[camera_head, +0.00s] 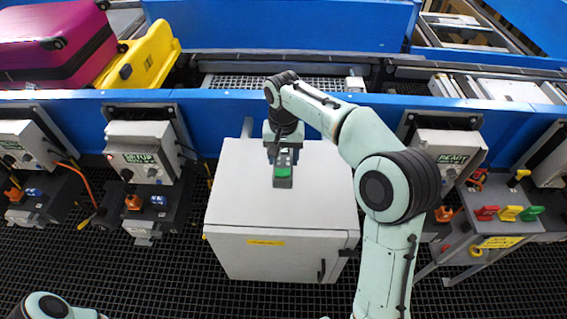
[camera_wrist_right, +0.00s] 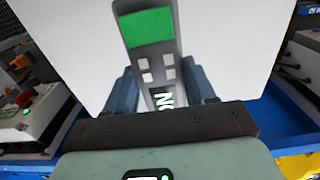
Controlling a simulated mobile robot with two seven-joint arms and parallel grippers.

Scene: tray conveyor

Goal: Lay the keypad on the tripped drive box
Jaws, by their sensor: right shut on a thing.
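The keypad (camera_head: 283,172) is a slim dark grey unit with a green screen. My right gripper (camera_head: 284,148) is shut on it, over the top of the pale cabinet. In the right wrist view the keypad (camera_wrist_right: 150,42) shows its screen and several light buttons between the two fingers (camera_wrist_right: 163,92). I cannot tell whether it touches the cabinet. Three drive boxes hang along the conveyor: one reading SETUP (camera_head: 142,150), one reading READY (camera_head: 452,150), and one at far left (camera_head: 20,143) whose text is unclear. I see no readable trip sign. My left gripper is out of view.
The pale cabinet (camera_head: 280,215) stands mid-floor. The blue conveyor rail (camera_head: 240,103) runs behind it. A magenta suitcase (camera_head: 60,45) and a yellow one (camera_head: 150,55) lie at upper left. A stand with coloured handles (camera_head: 500,235) is at right. Cables hang by the boxes.

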